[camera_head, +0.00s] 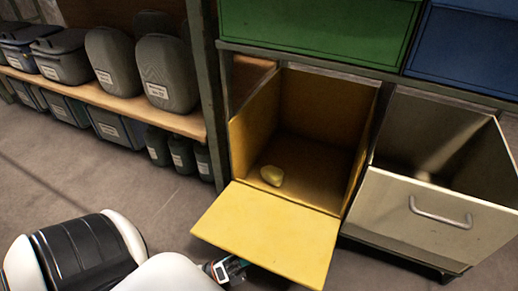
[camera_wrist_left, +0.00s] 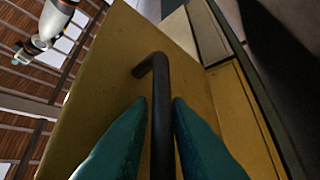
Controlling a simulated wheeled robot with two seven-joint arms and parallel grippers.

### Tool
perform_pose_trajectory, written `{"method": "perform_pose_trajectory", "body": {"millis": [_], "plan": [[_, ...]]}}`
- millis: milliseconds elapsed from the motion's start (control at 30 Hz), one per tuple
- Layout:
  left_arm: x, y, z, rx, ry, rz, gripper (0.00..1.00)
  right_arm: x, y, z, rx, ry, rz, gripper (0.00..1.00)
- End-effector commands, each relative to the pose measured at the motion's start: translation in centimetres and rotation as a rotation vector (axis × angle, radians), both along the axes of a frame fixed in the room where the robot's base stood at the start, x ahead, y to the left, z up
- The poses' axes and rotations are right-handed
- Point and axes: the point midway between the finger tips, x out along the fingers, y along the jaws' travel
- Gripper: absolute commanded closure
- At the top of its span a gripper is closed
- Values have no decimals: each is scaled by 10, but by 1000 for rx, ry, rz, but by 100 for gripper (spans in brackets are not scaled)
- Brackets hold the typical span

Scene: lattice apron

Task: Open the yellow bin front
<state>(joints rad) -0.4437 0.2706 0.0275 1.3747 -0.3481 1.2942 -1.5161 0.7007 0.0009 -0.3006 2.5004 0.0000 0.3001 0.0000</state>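The yellow bin (camera_head: 318,101) stands in the rack with its front (camera_head: 270,232) swung down and out, so its inside shows in the head view. A small yellow lump (camera_head: 271,175) lies on the bin floor near the opening. In the left wrist view the yellow front (camera_wrist_left: 112,70) carries a dark bar handle (camera_wrist_left: 161,85). The teal fingers of my left gripper (camera_wrist_left: 160,103) lie along both sides of this handle and appear closed on it. In the head view the fingers are hidden below the lowered front; only my wrist shows.
A grey metal bin (camera_head: 435,215) with a bar handle stands open to the right. Green (camera_head: 315,28) and blue (camera_head: 465,50) bins are above. A wooden shelf (camera_head: 130,100) with grey containers is at left, beyond a rack post (camera_head: 207,90).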

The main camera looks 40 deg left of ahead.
Motion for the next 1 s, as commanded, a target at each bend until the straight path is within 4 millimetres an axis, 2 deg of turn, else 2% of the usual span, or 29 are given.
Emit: {"method": "perform_pose_trajectory", "body": {"millis": [267,700,1000], "plan": [[-3,1,0,-1,-4,-5,80,0,0,1,0,1,0,100],[-48,36,-30,0,1,-1,80,1,0,13,1,2,-1,100],[-54,40,-34,-1,-1,-1,80,1,0,13,1,2,-1,100]]}}
